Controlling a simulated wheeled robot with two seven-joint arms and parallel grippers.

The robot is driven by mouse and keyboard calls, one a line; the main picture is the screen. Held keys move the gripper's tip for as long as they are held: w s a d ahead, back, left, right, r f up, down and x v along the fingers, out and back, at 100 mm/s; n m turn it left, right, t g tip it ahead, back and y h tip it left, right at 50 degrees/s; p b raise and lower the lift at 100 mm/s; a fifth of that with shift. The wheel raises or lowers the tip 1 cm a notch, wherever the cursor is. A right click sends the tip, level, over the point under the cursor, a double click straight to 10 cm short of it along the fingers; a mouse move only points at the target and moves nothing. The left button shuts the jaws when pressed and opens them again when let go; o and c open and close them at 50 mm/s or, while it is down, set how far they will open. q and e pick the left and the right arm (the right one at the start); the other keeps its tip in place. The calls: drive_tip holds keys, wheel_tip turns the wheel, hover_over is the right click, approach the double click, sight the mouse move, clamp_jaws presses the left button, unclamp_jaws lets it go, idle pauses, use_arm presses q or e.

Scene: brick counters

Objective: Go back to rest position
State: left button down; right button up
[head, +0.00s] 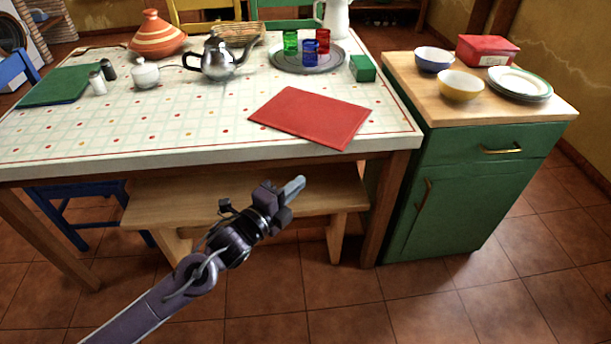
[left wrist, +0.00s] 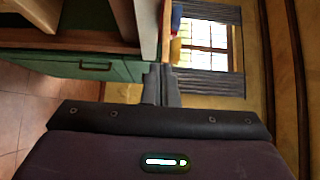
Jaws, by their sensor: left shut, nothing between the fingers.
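My left gripper (head: 293,188) is shut and empty. In the head view it is in front of the table's near edge, over the wooden bench (head: 160,203), apart from the table. In the left wrist view the closed fingers (left wrist: 161,85) show at the middle, with part of a green cabinet (left wrist: 95,66) behind them and to the left. My right gripper is not in view.
The table (head: 60,145) holds a red mat (head: 312,117), silver teapot (head: 215,58), tagine (head: 157,36) and round tray (head: 290,65) with coloured glasses. A green cabinet (head: 470,190) with bowls and plates stands at right. The tiled floor in front is clear.

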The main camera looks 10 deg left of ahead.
use_arm(q)
drive_tip(key=shift+s+a, duration=0.1)
drive_tip(key=shift+s, duration=0.15)
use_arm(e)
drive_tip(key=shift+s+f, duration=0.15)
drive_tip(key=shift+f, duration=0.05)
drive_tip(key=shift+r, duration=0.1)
